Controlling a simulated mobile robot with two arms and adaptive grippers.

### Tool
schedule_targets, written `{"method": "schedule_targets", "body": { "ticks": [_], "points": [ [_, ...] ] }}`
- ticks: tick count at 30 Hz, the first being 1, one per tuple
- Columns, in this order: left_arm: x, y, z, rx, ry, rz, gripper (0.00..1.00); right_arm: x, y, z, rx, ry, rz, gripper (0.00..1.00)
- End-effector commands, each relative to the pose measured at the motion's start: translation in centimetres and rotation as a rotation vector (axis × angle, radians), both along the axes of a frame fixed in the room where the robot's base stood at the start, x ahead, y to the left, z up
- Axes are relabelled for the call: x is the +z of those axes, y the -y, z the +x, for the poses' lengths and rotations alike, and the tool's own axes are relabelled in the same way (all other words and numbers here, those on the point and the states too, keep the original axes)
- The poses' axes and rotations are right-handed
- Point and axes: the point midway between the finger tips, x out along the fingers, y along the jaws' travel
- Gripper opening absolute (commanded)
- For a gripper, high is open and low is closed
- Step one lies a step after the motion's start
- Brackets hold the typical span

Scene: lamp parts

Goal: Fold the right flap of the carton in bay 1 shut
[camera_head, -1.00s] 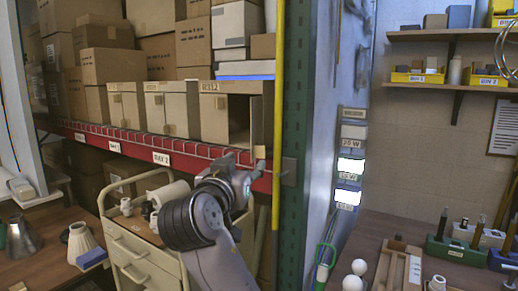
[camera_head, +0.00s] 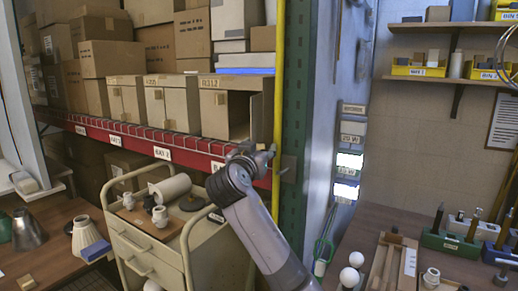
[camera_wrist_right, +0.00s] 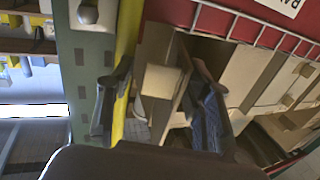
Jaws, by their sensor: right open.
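The open carton (camera_head: 215,109) stands at the right end of the red-edged shelf, beside the yellow post. Its front is open and its inside looks dark. In the right wrist view, its flap with a pale tan tab (camera_wrist_right: 162,81) stands out from the opening, between my right gripper's fingers (camera_wrist_right: 158,105) in the picture. Depth and contact are unclear. My right gripper (camera_head: 262,152) is open at the carton's lower right front corner, close to the post. My left gripper is not in view.
Closed cartons (camera_head: 172,106) stand to the left on the same shelf. The yellow post (camera_head: 280,80) and green rack upright (camera_head: 295,110) are tight on the right. A cream cart (camera_head: 150,250) stands below the shelf. A wire edge runs along the shelf front.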

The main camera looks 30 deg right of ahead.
Motion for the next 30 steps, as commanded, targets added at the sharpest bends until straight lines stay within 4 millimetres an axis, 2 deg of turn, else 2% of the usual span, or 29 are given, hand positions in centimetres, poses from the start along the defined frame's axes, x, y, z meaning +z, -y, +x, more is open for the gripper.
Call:
{"method": "schedule_targets", "body": {
  "ticks": [2, 22, 30],
  "points": [
    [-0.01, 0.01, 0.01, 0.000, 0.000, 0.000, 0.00, 0.02, -0.01, -0.01, 0.000, 0.000, 0.000, 0.45],
    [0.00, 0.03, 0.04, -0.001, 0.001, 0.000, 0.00, 0.02, -0.03, -0.04, 0.000, 0.000, -0.001, 0.01],
    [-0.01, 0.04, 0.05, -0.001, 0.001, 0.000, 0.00, 0.01, 0.00, -0.05, -0.001, -0.001, -0.001, 0.00]
  ]
}}
